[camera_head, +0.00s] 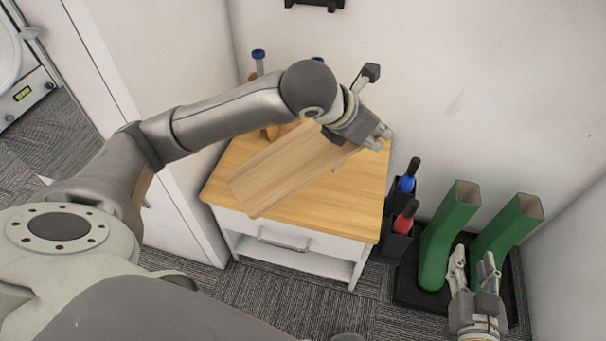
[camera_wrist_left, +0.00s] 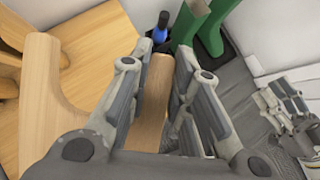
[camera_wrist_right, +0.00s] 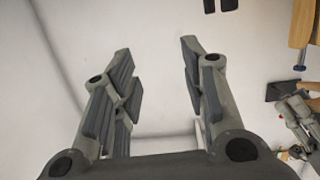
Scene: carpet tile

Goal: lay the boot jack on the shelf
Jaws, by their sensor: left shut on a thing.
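The boot jack (camera_head: 284,173) is a flat pale wooden board, held over the wooden top (camera_head: 226,182) of a small white cabinet. My left gripper (camera_head: 381,137) is shut on one prong at its far right end. In the left wrist view that prong (camera_wrist_left: 152,95) lies between the fingers, with the other prong to the left. I cannot tell whether the board touches the top. Below the drawer, the cabinet has an open white shelf (camera_head: 300,262). My right gripper (camera_head: 473,265) is open and empty, in front of the green boots.
Two green boots (camera_head: 446,240) stand on a black tray (camera_head: 407,287) right of the cabinet. A dark holder (camera_head: 396,246) with blue-handled and red-handled items stands between. Blue-capped items (camera_head: 258,56) stand at the cabinet's back. Walls close in behind and right; carpet lies in front.

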